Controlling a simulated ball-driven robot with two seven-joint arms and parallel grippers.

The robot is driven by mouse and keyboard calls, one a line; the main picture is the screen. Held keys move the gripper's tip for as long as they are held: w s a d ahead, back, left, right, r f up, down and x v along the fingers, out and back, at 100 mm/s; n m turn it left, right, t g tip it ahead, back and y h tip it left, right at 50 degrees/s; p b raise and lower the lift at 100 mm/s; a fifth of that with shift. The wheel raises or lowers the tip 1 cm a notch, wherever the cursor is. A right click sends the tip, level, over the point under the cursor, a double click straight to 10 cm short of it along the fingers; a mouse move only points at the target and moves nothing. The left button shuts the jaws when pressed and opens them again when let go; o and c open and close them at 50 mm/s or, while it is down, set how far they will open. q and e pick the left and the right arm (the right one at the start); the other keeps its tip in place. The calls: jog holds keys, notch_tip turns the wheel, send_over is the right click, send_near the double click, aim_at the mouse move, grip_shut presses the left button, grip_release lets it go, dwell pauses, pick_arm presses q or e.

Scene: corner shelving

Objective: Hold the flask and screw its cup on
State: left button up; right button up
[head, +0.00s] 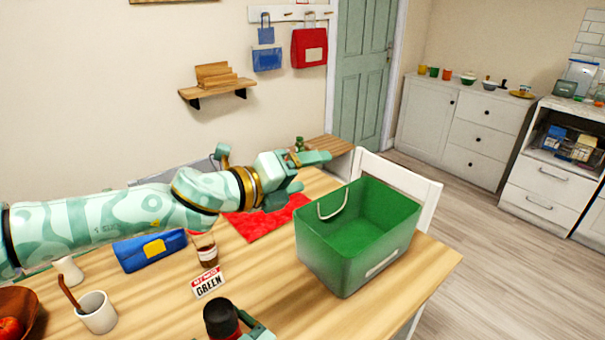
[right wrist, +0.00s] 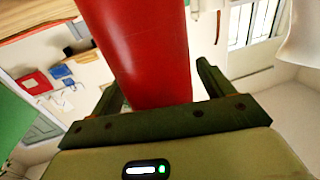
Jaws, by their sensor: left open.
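The red flask, with a black top (head: 221,318), shows at the bottom edge of the head view. Its red body (right wrist: 150,50) fills the middle of the right wrist view. My right gripper (right wrist: 160,92) has its fingers on both sides of the body and appears closed on it. In the head view, only a part of this gripper shows at the bottom edge. My left gripper (head: 300,178) is open and empty above the far part of the table, well away from the flask. I cannot make out a separate cup with certainty.
A green crate (head: 345,268) stands on the table's right.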

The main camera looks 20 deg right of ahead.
jog(key=p+v, duration=0.3)
jog(key=v, duration=1.3)
jog(key=shift+s, duration=0.2)
jog(key=shift+d+f, duration=0.1)
